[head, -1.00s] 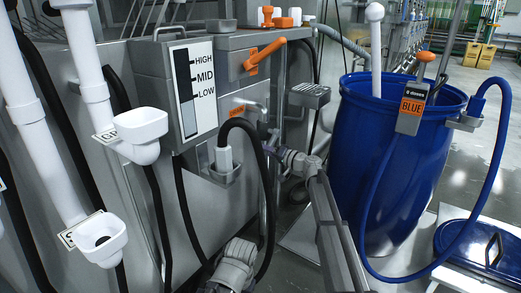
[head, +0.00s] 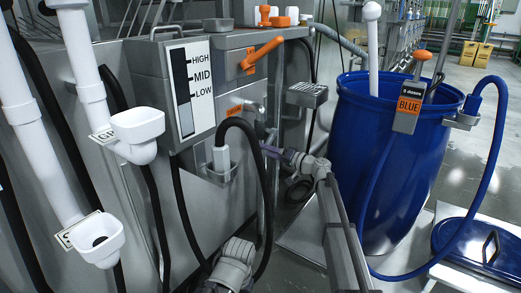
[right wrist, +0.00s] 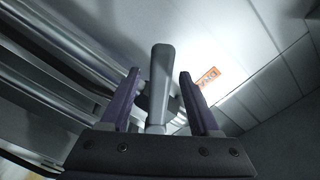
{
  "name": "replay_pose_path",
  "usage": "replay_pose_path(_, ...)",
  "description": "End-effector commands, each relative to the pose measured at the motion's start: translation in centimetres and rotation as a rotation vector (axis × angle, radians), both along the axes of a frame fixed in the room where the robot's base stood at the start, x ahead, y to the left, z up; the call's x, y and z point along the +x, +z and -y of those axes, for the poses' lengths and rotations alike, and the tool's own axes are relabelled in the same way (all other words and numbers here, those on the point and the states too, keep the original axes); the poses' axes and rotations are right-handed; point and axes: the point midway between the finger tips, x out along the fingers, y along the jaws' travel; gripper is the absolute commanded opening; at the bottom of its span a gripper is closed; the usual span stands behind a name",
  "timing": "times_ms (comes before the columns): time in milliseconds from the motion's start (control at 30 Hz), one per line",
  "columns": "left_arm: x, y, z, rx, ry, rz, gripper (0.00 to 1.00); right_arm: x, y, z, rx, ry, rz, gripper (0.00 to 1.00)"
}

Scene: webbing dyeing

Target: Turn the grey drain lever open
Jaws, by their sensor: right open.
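The grey drain lever (head: 254,104) is on the machine's front panel, just right of a small orange label. In the right wrist view the lever (right wrist: 161,80) stands lengthwise between the two purple fingers, with a visible gap on each side. My right gripper (head: 270,151) is in the head view, below the lever and to the right of the black hose. It also shows in the right wrist view (right wrist: 159,73), open and around the lever without visibly gripping it.
The black hose (head: 264,190) loops close to my right gripper. An orange lever (head: 262,52) is above on the panel. A blue barrel (head: 385,150) stands at the right, its lid (head: 470,255) on the floor platform. White funnels (head: 136,130) hang at the left.

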Motion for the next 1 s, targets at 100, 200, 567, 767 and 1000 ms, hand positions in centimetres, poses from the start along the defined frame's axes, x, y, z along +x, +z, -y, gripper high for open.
replay_pose_path(100, 0.0, 0.0, 0.0, 0.000, 0.000, 0.000, 0.50, -1.4, 0.0, 1.8, 0.000, -0.001, 0.000, 0.62)
replay_pose_path(200, 0.0, 0.0, 0.0, 0.000, 0.000, 0.000, 0.50, -2.0, 0.0, 2.6, 0.000, -0.001, 0.000, 0.62)
replay_pose_path(567, 0.0, 0.1, 0.0, 0.000, 0.000, 0.000, 0.50, -2.3, 0.1, 3.0, -0.004, 0.000, 0.001, 0.55)
replay_pose_path(767, 0.0, 3.6, 0.0, 0.000, 0.000, -0.001, 0.50, -3.8, 1.4, 1.6, -0.159, -0.008, 0.042, 0.32)
replay_pose_path(1000, -0.1, 10.1, 0.0, 0.000, 0.000, -0.003, 0.50, -6.2, 3.4, 0.0, -0.532, -0.015, 0.179, 0.05)
